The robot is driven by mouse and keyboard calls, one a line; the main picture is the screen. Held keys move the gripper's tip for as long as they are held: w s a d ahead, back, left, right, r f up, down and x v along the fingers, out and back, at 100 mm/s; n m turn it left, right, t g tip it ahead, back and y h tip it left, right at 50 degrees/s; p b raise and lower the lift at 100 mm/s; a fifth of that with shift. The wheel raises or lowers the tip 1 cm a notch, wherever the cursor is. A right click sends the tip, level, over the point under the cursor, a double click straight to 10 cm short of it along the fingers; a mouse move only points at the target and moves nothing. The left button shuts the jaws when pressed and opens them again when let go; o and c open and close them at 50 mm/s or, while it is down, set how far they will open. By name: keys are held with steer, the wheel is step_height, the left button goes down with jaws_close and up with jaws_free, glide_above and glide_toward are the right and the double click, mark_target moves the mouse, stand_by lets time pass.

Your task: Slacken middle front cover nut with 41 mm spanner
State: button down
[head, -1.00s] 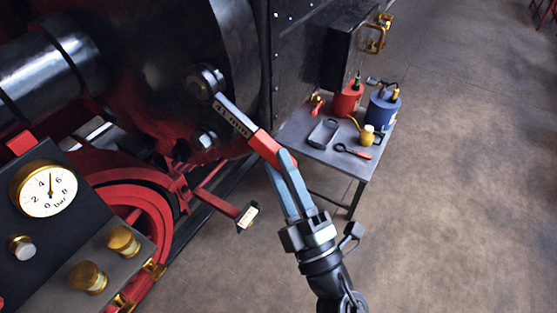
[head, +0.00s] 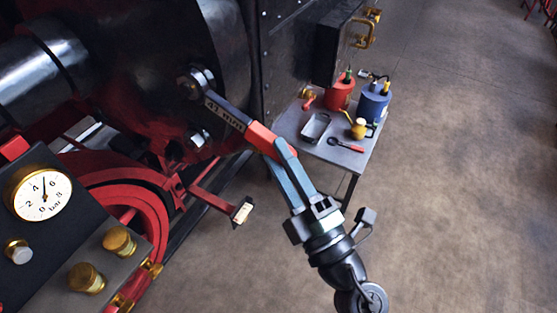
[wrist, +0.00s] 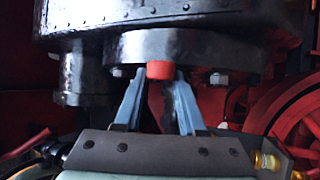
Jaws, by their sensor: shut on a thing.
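The 41 mm spanner (head: 227,113) has a grey shank marked "41 mm" and a red grip. In the head view its head end is at a large nut (head: 201,78) on the dark front cover (head: 165,90); I cannot tell how fully it is seated. My gripper (head: 274,148) is shut on the red grip, and the spanner slants down to the right from the nut. In the wrist view the red grip end (wrist: 160,70) shows between the blue fingers (wrist: 156,85). Another nut (head: 198,136) sits lower on the cover.
A grey table (head: 350,160) at right holds a red can (head: 340,95), a blue can (head: 373,105), a small yellow oiler (head: 358,129) and a tray (head: 316,127). A red step bracket (head: 215,198) and a gauge panel (head: 42,194) are at lower left. Floor is clear at right.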

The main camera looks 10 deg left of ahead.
steer(key=shift+r, duration=0.2)
steer(key=shift+s+d+r+n+g+b, duration=0.1)
steer(key=shift+r+n+g+b, duration=0.1)
steer(key=shift+r, duration=0.15)
steer(key=shift+s+d+r+n+g+b, duration=0.1)
steer(key=shift+r+n+g+b, duration=0.1)
steer(key=shift+r, duration=0.15)
steer(key=shift+s+a+p, duration=0.15)
steer(key=shift+s+a, duration=0.2)
steer(key=shift+s, duration=0.5)
steer(key=shift+s+a+p, duration=0.1)
steer(key=shift+s+a, duration=0.25)
steer(key=shift+s, duration=0.45)
steer(key=shift+s+a+p, duration=0.15)
steer(key=shift+s+a, duration=0.2)
steer(key=shift+s, duration=0.5)
